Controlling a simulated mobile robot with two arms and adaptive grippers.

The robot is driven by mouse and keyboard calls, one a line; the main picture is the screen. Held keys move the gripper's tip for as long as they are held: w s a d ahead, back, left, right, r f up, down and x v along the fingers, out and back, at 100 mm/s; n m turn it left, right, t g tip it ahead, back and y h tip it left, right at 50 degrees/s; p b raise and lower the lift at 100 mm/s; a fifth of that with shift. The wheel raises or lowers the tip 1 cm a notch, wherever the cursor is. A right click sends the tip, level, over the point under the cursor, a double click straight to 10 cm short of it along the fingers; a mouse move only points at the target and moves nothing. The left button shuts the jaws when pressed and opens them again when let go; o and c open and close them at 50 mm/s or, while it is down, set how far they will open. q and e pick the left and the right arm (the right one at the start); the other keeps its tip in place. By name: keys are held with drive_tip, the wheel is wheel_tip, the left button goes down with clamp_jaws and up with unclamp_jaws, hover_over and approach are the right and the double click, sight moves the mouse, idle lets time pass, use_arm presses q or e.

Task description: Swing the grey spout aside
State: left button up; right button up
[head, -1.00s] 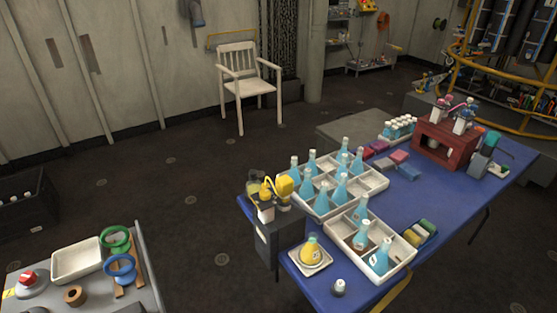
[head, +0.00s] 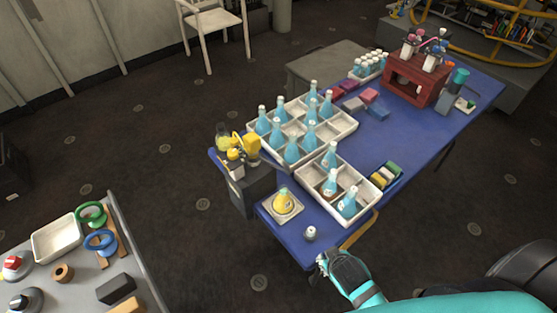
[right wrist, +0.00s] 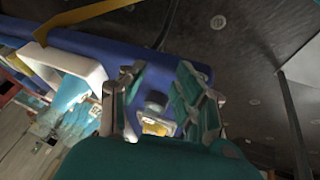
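A dispenser (head: 235,160) with yellow and white parts stands on a dark grey box (head: 247,190) at the near left end of the blue table (head: 425,120). I cannot clearly make out a grey spout on it. A yellow flask (head: 282,203) sits on a square white dish (head: 297,211) to the right of the box. My left gripper is out of view.
White divided trays (head: 345,123) with blue flasks fill the table's middle. A red rack (head: 412,82) stands at its far end. A grey bench (head: 130,265) with rings and a white tray (head: 57,237) is at lower left. Open dark floor lies between bench and table.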

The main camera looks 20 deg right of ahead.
drive_tip(key=w+d+r+t, duration=0.1)
drive_tip(key=w+r, duration=0.1)
drive_tip(key=w+d+r+t+h, duration=0.1)
drive_tip(key=w+d+r+t, duration=0.1)
drive_tip(key=shift+w+d+n, duration=0.2)
drive_tip(key=shift+d+n, duration=0.05)
drive_tip(key=shift+n, duration=0.05)
drive_tip(key=w+a+r+n+t+y+p, duration=0.25)
drive_tip(key=w+r+n+t, duration=0.45)
drive_tip(key=r, duration=0.4)
drive_tip(key=n+y+b, duration=0.1)
drive_tip(key=n+y, duration=0.4)
approach(277, 167)
drive_tip(key=shift+g+h, duration=0.25)
drive_tip(key=shift+g, duration=0.05)
drive_tip(key=x, duration=1)
drive_tip(key=shift+w+r, duration=0.1)
clamp_jaws()
